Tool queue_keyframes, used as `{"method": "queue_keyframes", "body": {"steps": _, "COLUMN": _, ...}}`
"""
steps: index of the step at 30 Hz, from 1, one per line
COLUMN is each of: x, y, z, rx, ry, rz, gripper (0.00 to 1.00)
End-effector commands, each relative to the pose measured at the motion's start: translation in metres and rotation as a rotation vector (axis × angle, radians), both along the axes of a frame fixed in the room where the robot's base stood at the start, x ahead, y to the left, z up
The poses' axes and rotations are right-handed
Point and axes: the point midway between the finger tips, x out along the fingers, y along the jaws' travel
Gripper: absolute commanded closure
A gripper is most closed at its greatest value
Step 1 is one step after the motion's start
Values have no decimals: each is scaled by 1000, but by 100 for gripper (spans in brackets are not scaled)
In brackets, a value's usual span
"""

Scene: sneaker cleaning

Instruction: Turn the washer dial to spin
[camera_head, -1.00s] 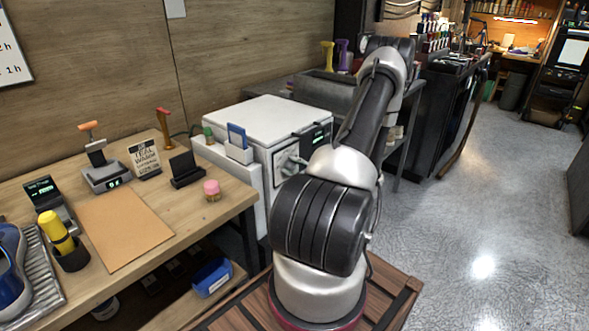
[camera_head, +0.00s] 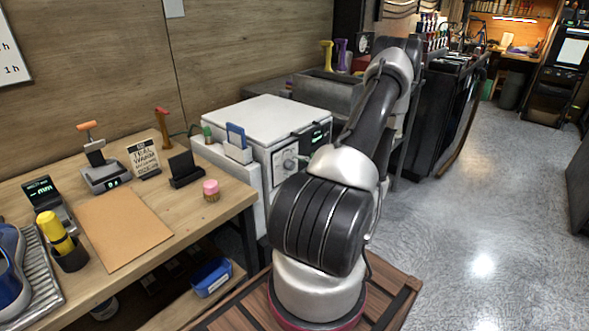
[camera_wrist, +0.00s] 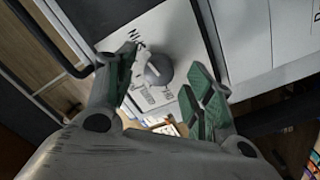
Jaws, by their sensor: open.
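The washer (camera_head: 268,125) is a white box with a light lid, beside the wooden bench in the head view. Its round grey dial (camera_head: 289,164) sits on a pale labelled plate on the front. In the wrist view the dial (camera_wrist: 158,68) shows up close, with a light pointer mark and partly covered printed words around it. My gripper (camera_wrist: 160,90) is open, with its green-padded fingers on either side of the dial. I cannot tell whether either finger touches it. In the head view my gripper is hidden behind my arm.
A small display (camera_head: 317,136) glows on the washer front. A wooden bench (camera_head: 226,196) with several small items stands left of the washer. A dark counter (camera_head: 440,115) stands behind my arm. The floor to the right is clear.

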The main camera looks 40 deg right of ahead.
Motion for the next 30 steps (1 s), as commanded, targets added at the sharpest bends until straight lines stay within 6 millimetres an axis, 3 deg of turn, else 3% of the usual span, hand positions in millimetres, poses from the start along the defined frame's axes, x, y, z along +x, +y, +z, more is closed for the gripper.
{"method": "queue_keyframes", "body": {"steps": 6, "x": -51, "y": -4, "z": -1, "rx": 1, "ry": 1, "rz": -6, "gripper": 47}}
{"method": "queue_keyframes", "body": {"steps": 13, "x": -90, "y": -5, "z": -1, "rx": 0, "ry": 1, "rz": -5, "gripper": 47}}
{"method": "queue_keyframes", "body": {"steps": 18, "x": -101, "y": -5, "z": -2, "rx": 0, "ry": 1, "rz": -2, "gripper": 47}}
{"method": "queue_keyframes", "body": {"steps": 30, "x": -101, "y": -5, "z": -2, "rx": 0, "ry": 1, "rz": -1, "gripper": 47}}
